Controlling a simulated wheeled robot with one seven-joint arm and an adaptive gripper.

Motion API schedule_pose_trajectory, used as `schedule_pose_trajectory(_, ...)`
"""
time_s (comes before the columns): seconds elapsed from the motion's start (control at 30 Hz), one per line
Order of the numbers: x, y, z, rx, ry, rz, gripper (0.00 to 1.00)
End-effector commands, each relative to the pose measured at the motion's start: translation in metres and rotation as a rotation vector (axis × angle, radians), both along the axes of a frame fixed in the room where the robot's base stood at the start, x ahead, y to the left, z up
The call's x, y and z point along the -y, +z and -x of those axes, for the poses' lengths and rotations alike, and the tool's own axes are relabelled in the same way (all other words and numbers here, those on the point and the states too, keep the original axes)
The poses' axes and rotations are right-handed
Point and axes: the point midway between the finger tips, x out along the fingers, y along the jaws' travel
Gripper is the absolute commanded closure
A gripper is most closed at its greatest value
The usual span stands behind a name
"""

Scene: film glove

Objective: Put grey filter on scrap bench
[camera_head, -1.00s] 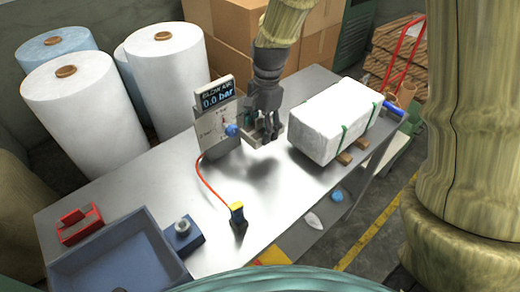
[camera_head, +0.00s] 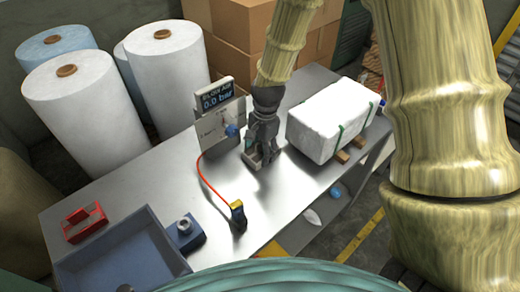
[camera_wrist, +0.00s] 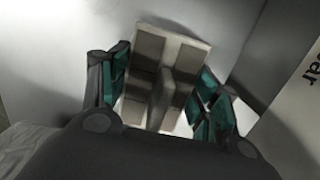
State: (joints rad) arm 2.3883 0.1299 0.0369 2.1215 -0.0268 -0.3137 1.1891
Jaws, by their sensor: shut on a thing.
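My gripper (camera_head: 258,153) is over the middle of the metal bench (camera_head: 140,185), pointing down, between the gauge stand and the white bale. It is shut on a small light grey piece with dark recesses and a raised middle rib; I cannot tell surely whether it is the grey filter. In the wrist view this piece (camera_wrist: 165,85) sits between the two teal-padded fingers. In the head view it is low over the bench, partly hidden by the fingers; I cannot tell whether it touches the top.
A gauge stand (camera_head: 212,135) reading 0.0 bar is close on the left, with a red hose to a yellow-black fitting (camera_head: 238,213). A white bale (camera_head: 333,120) is on the right. A blue tray (camera_head: 120,255) and red block (camera_head: 83,222) lie front left.

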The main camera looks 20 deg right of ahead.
Motion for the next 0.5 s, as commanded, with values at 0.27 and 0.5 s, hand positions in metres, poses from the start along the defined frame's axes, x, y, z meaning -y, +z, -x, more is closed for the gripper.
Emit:
schedule_pose_trajectory(0.27,-0.0002,-0.0042,-0.0004,0.001,0.000,0.000,0.64)
schedule_pose_trajectory(0.5,-0.0002,-0.0068,-0.0002,0.001,0.000,0.000,0.36)
